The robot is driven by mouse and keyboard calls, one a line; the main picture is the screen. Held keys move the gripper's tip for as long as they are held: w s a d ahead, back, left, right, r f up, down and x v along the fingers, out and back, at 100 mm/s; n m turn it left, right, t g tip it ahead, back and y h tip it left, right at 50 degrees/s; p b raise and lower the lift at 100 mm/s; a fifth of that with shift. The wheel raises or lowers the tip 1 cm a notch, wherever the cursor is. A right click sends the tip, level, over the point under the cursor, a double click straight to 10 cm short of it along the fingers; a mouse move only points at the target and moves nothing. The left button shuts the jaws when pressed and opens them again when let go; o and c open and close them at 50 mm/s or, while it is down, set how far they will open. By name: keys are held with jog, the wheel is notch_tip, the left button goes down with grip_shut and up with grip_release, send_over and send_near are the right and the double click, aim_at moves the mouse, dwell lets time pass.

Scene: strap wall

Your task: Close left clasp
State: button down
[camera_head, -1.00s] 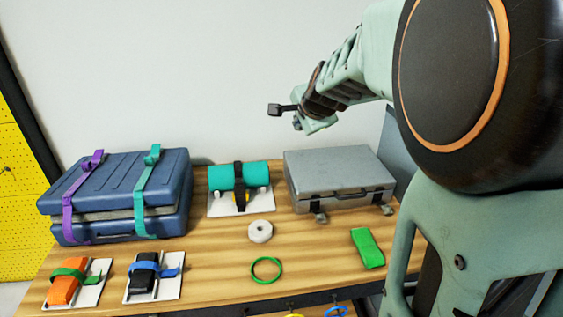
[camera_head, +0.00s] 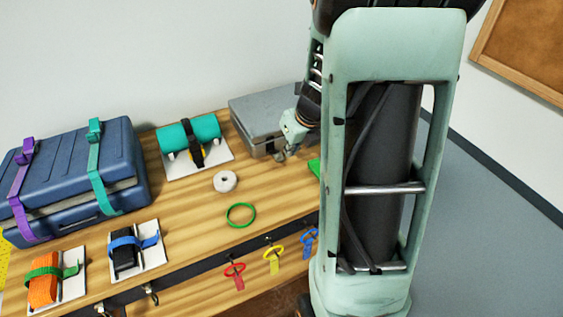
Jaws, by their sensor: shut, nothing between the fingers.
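The grey hard case (camera_head: 262,106) sits at the back right of the table, lid down. Its front face is partly hidden by my arm and gripper. A small dark part (camera_head: 270,145) shows on the front near my fingers; I cannot tell whether it is the left clasp or another fitting. The right clasp is hidden behind my arm. My gripper (camera_head: 282,156) is low in front of the case, fingers shut and empty, close to its front face. Whether they touch it I cannot tell.
A white tape roll (camera_head: 224,181) and a green ring (camera_head: 240,215) lie on the table in front. A green block (camera_head: 314,167) is partly behind my arm. A teal roll on a white plate and a blue strapped case (camera_head: 70,170) stand to the left. Coloured tags hang from the front edge.

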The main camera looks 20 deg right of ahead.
aim_at(276, 156)
jog(key=shift+f, duration=0.1)
jog(key=b+x, duration=0.3)
jog(key=x, duration=0.7)
jog(key=shift+d, duration=0.1)
jog(key=shift+r, duration=0.2)
